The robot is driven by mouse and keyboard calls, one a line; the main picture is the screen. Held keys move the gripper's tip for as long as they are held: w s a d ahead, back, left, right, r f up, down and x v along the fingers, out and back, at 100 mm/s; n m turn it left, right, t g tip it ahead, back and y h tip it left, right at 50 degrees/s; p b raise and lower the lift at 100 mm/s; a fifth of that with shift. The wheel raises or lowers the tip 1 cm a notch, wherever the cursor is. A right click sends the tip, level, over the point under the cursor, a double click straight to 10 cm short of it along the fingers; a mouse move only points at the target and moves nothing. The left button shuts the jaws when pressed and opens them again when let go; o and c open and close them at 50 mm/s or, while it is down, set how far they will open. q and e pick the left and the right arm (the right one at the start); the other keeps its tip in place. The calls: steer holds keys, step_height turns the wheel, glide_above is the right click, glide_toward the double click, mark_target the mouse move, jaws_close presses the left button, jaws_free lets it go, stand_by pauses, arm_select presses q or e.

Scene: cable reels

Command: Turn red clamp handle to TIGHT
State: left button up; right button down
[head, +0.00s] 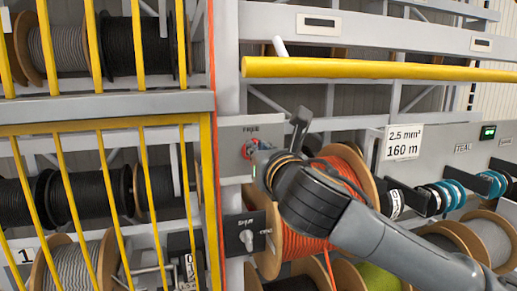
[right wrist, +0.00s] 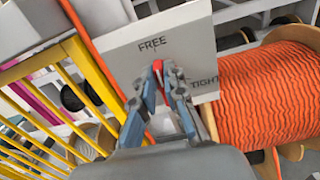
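The red clamp handle (right wrist: 157,68) is on a light grey panel (right wrist: 185,40) in the right wrist view. It points up toward the word FREE; the word TIGHT is at the panel's right edge. My right gripper (right wrist: 161,80) has its two blue-grey fingers close together, one on each side of the handle, and looks shut on it. The fingers hide part of the handle. In the head view the red handle (head: 250,149) shows small on the grey panel, with my right arm reaching it from the right. My left gripper is not in view.
An orange cable reel (head: 300,240) is close to the right of the panel. A yellow barred gate (head: 110,200) stands to the left. A yellow rail (head: 380,68) crosses above. A black panel with a knob (head: 248,234) is below.

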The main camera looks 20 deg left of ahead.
steer(key=shift+m, duration=0.4)
steer(key=shift+w+d+f+m+b, duration=0.2)
steer(key=shift+f+m+b, duration=0.3)
steer(key=shift+m, duration=3.3)
steer(key=shift+w+d+f+m+b, duration=0.1)
steer(key=shift+d+f+m+b, duration=0.3)
steer(key=shift+m, duration=3.4)
steer(key=shift+w+d+f+m+b, duration=0.15)
steer(key=shift+f+m+b, duration=0.45)
steer(key=shift+m, duration=3.2)
steer(key=shift+a+r, duration=0.1)
steer(key=shift+a, duration=0.05)
steer(key=c, duration=1.4)
jaws_free()
steer(key=v, duration=1.2)
